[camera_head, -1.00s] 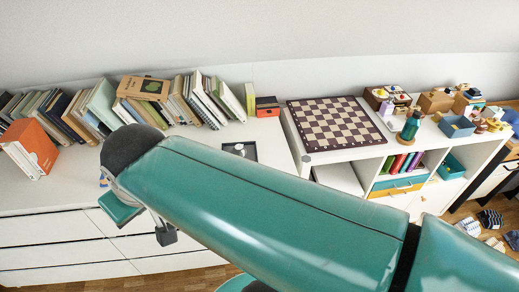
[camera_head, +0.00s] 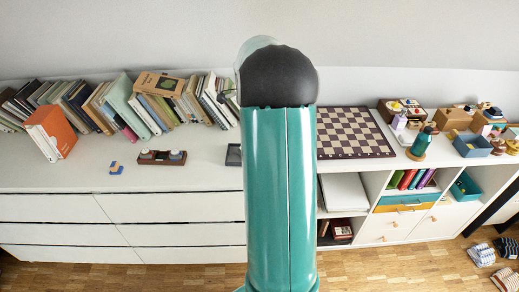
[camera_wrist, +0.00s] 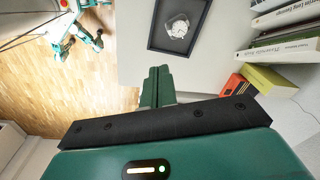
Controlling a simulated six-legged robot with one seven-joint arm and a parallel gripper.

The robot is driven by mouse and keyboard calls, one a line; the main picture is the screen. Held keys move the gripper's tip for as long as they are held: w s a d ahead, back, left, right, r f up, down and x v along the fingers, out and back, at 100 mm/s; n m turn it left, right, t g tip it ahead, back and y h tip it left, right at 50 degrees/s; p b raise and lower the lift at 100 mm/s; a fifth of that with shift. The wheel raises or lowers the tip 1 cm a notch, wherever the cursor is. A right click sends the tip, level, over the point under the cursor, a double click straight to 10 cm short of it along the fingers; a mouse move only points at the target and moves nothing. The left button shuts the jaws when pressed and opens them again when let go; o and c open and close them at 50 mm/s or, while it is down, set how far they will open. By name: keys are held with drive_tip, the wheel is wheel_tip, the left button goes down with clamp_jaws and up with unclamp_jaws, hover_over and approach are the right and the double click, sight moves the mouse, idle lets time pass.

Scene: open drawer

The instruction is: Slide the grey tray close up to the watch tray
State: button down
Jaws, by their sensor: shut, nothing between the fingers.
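The dark grey tray (camera_wrist: 152,43) shows in the wrist view, lying on the white top with a crumpled-looking whitish item (camera_wrist: 178,26) inside. In the head view only the left part of the grey tray (camera_head: 233,155) shows; my arm hides the rest. A brown tray (camera_head: 148,161), likely the watch tray, lies to its left with two small rounded grey items in it. A clear gap separates the two trays. My gripper (camera_wrist: 158,72) is shut and empty, its tips just short of the grey tray's edge in the wrist view. My arm hides it in the head view.
A blue and orange block (camera_head: 116,168) lies left of the brown tray. A row of books (camera_head: 130,105) stands along the wall behind. A chessboard (camera_head: 350,132) lies on the right-hand unit. The white top between the trays is clear.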

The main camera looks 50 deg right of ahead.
drive_tip(key=s+d+f+m, duration=0.4)
drive_tip(key=d+f, duration=0.4)
drive_tip(key=d, duration=0.1)
drive_tip(key=shift+m+y, duration=0.3)
drive_tip(key=f, duration=0.8)
drive_tip(key=shift+s+d+f, duration=0.1)
drive_tip(key=shift+s+f, duration=0.2)
drive_tip(key=shift+f, duration=0.1)
drive_tip(key=shift+w+a+f, duration=0.2)
drive_tip(key=shift+w+a, duration=0.35)
drive_tip(key=shift+w, duration=0.1)
drive_tip(key=shift+w+a+f, duration=0.15)
drive_tip(key=shift+w+a, duration=0.4)
drive_tip(key=shift+w, duration=0.05)
drive_tip(key=shift+w+a, duration=0.25)
drive_tip(key=shift+w, duration=0.05)
drive_tip(key=w+a, duration=0.3)
drive_tip(key=w, duration=0.1)
drive_tip(key=w+a, duration=0.3)
drive_tip(key=a, duration=0.1)
drive_tip(key=w+a, duration=0.3)
drive_tip(key=w, duration=0.1)
drive_tip(key=shift+w+a, duration=0.15)
drive_tip(key=shift+w, duration=0.2)
